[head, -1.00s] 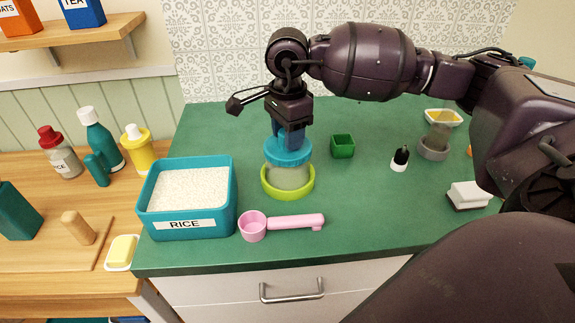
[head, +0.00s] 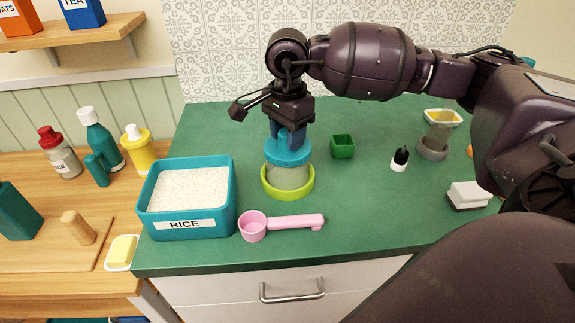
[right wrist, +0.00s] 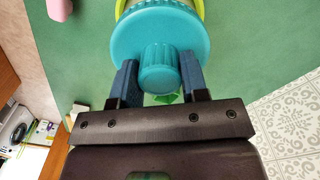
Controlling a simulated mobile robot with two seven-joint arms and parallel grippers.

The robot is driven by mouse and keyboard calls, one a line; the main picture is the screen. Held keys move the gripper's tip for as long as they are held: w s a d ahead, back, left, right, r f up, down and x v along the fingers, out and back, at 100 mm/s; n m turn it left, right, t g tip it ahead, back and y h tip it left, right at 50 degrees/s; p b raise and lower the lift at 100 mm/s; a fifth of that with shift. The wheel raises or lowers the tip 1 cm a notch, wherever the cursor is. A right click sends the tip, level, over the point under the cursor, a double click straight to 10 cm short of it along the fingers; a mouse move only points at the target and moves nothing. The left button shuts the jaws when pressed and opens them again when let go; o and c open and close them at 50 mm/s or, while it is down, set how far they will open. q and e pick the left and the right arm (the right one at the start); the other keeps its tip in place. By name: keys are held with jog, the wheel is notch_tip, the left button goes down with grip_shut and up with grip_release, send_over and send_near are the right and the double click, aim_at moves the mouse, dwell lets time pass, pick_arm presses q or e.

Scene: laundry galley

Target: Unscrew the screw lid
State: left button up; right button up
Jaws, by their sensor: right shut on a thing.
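The teal screw lid (head: 288,152) sits on a clear jar (head: 288,178), which stands upright in a lime-green ring holder (head: 267,187) on the counter. The lid has a ribbed knob on top, clear in the right wrist view (right wrist: 160,70). My right gripper (head: 288,138) points down from above, its two blue fingers shut on the lid's knob; in the right wrist view the fingers (right wrist: 160,82) stand either side of it. I cannot see a gap between lid and jar. My left gripper is not in view.
A teal rice bin (head: 160,222) stands left of the jar, with a pink scoop (head: 270,226) in front. A green cup (head: 342,147), a small black-topped bottle (head: 400,158) and a white-and-grey block (head: 468,196) are to the right.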

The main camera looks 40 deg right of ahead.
jog(key=n, duration=0.3)
jog(key=shift+r, duration=0.1)
jog(key=shift+r+p, duration=0.3)
jog(key=shift+r, duration=0.6)
dwell(0.8)
jog(key=shift+r+p, duration=0.65)
jog(key=shift+r, duration=1.35)
